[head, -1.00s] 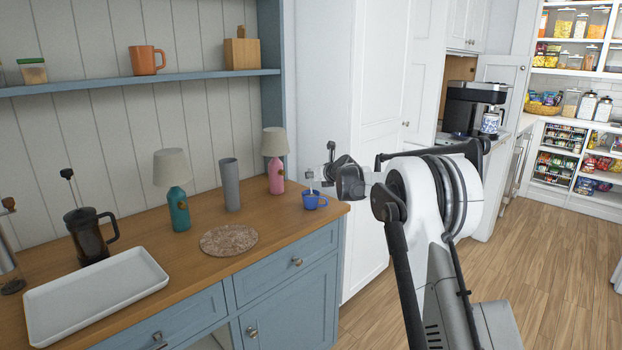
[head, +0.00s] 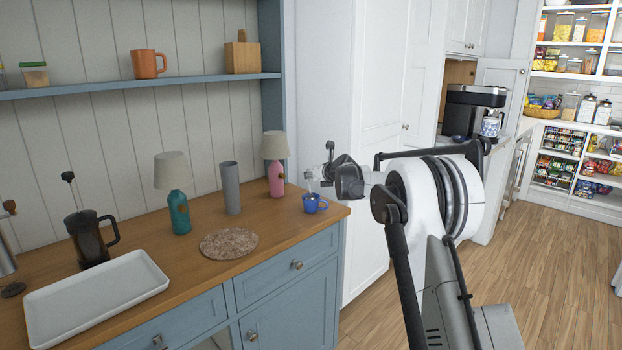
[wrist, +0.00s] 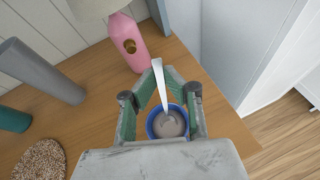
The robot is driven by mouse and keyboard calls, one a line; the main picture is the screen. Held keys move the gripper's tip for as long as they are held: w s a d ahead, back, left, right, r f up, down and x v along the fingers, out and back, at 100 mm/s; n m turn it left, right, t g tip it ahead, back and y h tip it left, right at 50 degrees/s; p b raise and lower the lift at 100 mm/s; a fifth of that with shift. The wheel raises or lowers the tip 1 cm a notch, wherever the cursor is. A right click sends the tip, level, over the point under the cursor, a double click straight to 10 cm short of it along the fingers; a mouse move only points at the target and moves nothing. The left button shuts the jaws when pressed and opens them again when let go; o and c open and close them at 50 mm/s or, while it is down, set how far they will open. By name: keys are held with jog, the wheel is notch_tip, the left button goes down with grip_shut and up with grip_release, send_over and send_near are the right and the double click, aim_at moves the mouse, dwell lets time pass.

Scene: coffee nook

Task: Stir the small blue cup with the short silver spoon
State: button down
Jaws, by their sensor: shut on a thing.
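The small blue cup (head: 311,203) stands upright near the right end of the wooden counter. In the wrist view the cup (wrist: 153,131) shows from above, with a grey-brown content inside. My gripper (wrist: 158,90) is above the cup, shut on the short silver spoon (wrist: 157,72). The spoon slants down, and its lower end is inside the cup. In the head view my gripper (head: 313,180) is just over the cup, and the spoon there is too small to make out clearly.
A pink bottle lamp (head: 276,180) stands close behind the cup, with a grey cylinder (head: 230,188) and a teal lamp (head: 179,212) further left. A round mat (head: 228,243) and a white tray (head: 95,298) lie left. The counter's right edge is close to the cup.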

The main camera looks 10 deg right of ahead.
jog(key=shift+w+r+p, duration=0.35)
jog(key=shift+r+p, duration=0.05)
jog(key=shift+r, duration=0.4)
jog(key=shift+w+r+p, duration=0.3)
jog(key=shift+r+p, duration=0.15)
jog(key=shift+r, duration=0.3)
jog(key=shift+w+r+p, duration=0.35)
jog(key=shift+r+p, duration=0.05)
jog(key=shift+r, duration=0.4)
jog(key=shift+r+p, duration=1.25)
jog(key=shift+r, duration=1.25)
